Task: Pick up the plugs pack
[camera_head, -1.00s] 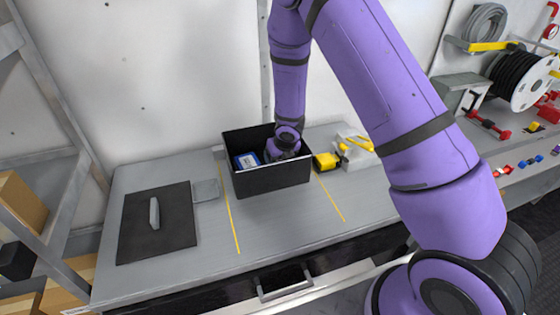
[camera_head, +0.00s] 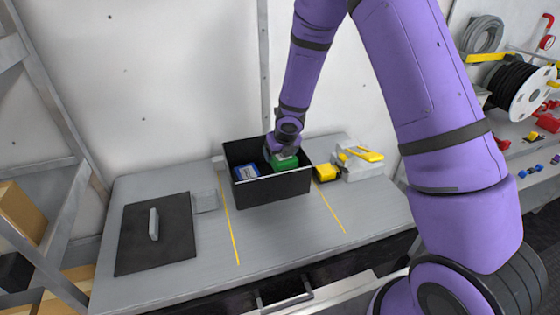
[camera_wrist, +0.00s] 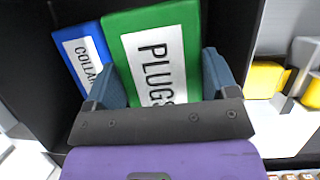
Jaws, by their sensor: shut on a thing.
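The plugs pack is a green pack (camera_wrist: 187,22) with a white label reading PLUGS. My gripper (camera_wrist: 168,75) is shut on it, one finger on each side, in the wrist view. In the head view the green pack (camera_head: 284,163) shows below my gripper (camera_head: 281,152), at the top of the black bin (camera_head: 274,191). I cannot tell how far it is above the bin floor. A blue pack (camera_wrist: 82,55), its label partly hidden and starting COLLA, is beside it in the bin; it also shows in the head view (camera_head: 246,173).
The bin stands on a grey bench (camera_head: 285,230) between two yellow lines. A yellow item (camera_head: 326,173) and a light box (camera_head: 358,165) are to its right. A black mat (camera_head: 155,240) with a grey bar lies left. The bench front is clear.

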